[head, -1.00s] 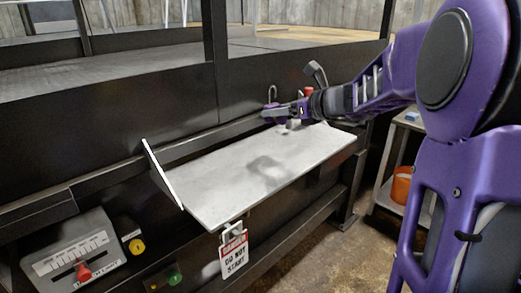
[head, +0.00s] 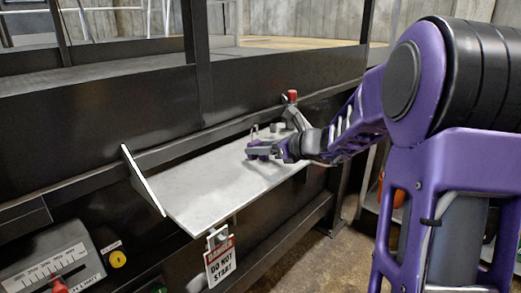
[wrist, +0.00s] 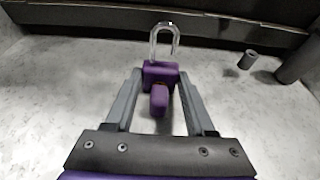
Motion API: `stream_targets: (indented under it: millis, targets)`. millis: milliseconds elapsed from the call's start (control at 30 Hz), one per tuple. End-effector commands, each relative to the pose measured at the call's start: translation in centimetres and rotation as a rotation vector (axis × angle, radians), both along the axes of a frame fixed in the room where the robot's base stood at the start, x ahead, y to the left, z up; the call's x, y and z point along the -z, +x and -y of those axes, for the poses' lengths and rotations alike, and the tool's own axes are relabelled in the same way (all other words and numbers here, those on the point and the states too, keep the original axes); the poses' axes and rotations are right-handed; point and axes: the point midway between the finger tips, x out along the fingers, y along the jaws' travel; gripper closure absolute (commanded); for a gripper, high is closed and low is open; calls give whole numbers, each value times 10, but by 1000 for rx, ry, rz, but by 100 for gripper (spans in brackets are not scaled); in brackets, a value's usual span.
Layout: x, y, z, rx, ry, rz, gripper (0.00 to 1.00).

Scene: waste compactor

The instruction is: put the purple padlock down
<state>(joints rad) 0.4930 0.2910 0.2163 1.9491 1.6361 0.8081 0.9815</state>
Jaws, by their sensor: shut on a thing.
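The purple padlock (wrist: 160,73) is between my gripper's fingers in the wrist view, its open-loop metal shackle pointing away from me. A purple block, part of it or beside it, shows closer to me. In the head view the padlock (head: 257,150) is low over the pale metal shelf (head: 190,195). My gripper (head: 272,149) is shut on the padlock. I cannot tell whether the padlock touches the shelf.
Grey cylinders (wrist: 248,60) stand on the shelf to the padlock's right. A red-topped post (head: 292,97) rises behind. A dark ledge runs along the shelf's back. A "DO NOT START" tag (head: 222,262) hangs from the front edge. The shelf's left half is clear.

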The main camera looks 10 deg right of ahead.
Motion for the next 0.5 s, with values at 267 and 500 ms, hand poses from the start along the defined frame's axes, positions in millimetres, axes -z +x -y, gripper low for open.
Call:
stream_targets:
  millis: [267,500]
  targets:
    - [3,0,0,0,0,0,42]
    - [2,0,0,0,0,0,15]
